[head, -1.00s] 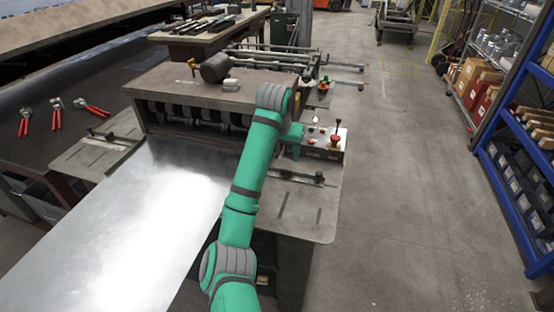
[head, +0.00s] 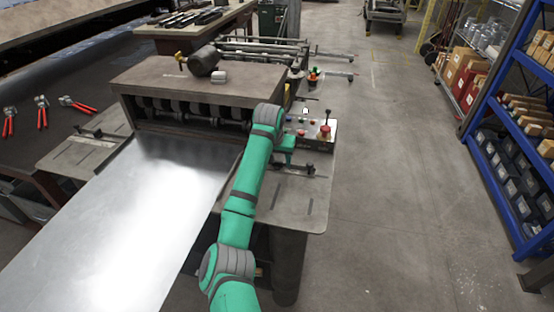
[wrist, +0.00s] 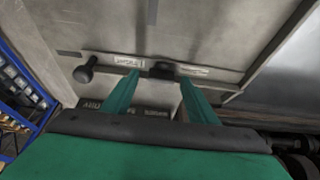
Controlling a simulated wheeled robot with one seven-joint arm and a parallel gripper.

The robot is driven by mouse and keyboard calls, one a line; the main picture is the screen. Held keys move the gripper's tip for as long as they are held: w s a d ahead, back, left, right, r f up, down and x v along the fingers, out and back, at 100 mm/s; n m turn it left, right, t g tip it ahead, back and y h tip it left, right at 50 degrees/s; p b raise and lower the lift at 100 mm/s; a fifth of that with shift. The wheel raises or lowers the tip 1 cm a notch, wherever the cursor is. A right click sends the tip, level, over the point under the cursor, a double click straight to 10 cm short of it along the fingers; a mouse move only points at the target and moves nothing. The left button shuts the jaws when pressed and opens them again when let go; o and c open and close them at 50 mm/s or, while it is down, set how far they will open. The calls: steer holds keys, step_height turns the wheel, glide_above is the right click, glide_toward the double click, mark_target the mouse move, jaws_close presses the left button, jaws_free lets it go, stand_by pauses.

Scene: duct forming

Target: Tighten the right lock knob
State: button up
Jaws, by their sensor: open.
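The right side table (head: 290,205) of the forming machine carries a slotted rail. A round black knob (head: 310,169) stands at its right end in the head view; in the wrist view this knob (wrist: 85,70) is left of my fingers. A small dark block (wrist: 162,70) sits on the rail between two white labels. I cannot tell which of the two is the lock knob. My gripper (wrist: 159,76) is open, its green fingertips either side of the dark block. Whether they touch it is unclear. In the head view my gripper (head: 286,150) is mostly hidden behind my wrist.
A control panel (head: 318,138) with a red button and a lever stands just behind the gripper. A shiny metal sheet (head: 130,220) lies left of my arm. Red-handled tools (head: 42,112) lie far left. Blue shelving (head: 510,150) is at the right, with clear floor between.

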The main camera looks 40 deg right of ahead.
steer(key=shift+w, duration=0.1)
steer(key=c, duration=1.1)
steer(key=shift+o, duration=0.2)
steer(key=shift+w+a+m+g+h, duration=0.15)
steer(key=shift+m+g+h, duration=0.25)
steer(key=shift+m, duration=1)
steer(key=shift+w+a, duration=0.1)
steer(key=o, duration=1.1)
steer(key=shift+c, duration=0.2)
steer(key=v, duration=1)
steer(key=shift+r, duration=0.4)
